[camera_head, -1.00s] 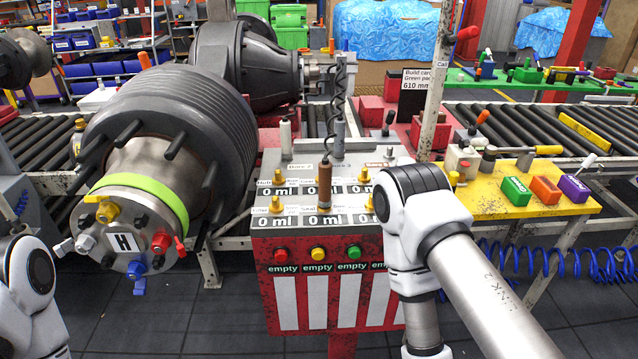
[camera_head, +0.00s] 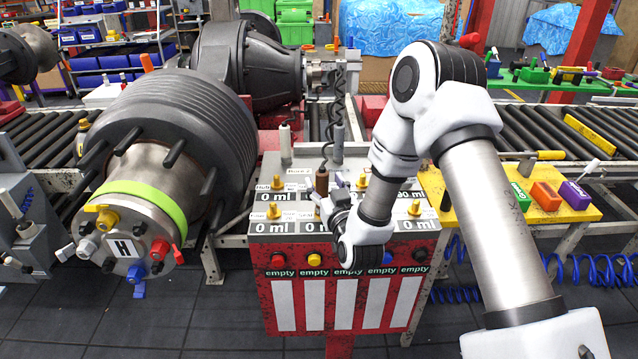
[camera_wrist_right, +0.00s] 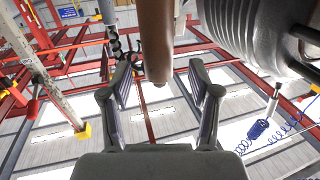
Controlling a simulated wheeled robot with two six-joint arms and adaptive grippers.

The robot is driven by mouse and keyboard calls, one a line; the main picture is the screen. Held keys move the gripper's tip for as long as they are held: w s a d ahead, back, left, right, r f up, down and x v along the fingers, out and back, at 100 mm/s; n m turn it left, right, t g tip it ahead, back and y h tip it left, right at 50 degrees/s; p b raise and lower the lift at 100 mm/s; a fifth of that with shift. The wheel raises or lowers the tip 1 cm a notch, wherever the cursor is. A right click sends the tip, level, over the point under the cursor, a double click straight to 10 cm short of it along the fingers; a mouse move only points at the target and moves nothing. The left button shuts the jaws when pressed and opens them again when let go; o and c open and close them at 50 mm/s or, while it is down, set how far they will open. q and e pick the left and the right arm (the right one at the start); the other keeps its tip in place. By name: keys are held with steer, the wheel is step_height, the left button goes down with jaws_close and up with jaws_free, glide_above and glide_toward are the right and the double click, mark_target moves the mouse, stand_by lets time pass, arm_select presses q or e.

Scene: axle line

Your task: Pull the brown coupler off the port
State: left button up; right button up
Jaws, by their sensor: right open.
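The brown coupler (camera_head: 322,181) stands upright at the panel (camera_head: 345,245) in the head view, with a dark coiled hose above it. My right gripper (camera_head: 334,207) is just in front of it and partly covers its lower part, so the port under it is hidden. In the right wrist view the coupler (camera_wrist_right: 155,38) comes down from the top, its end near the gap between the fingertips. The right fingers (camera_wrist_right: 160,78) are open on either side, with space visible between them and the coupler. My left gripper is out of view.
Grey (camera_head: 285,146) and dark (camera_head: 338,143) uprights stand behind the panel. Yellow fittings (camera_head: 273,211) line its top. The large hub (camera_head: 130,225) marked H is on the left. A yellow shelf with green, orange (camera_head: 546,195) and purple blocks is on the right.

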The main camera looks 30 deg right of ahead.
steer(key=x, duration=0.2)
steer(key=shift+w+d+r+p, duration=0.2)
steer(key=shift+w+p, duration=0.1)
steer(key=shift+p, duration=0.1)
steer(key=shift+w+f, duration=0.1)
steer(key=shift+w, duration=0.05)
jaws_close()
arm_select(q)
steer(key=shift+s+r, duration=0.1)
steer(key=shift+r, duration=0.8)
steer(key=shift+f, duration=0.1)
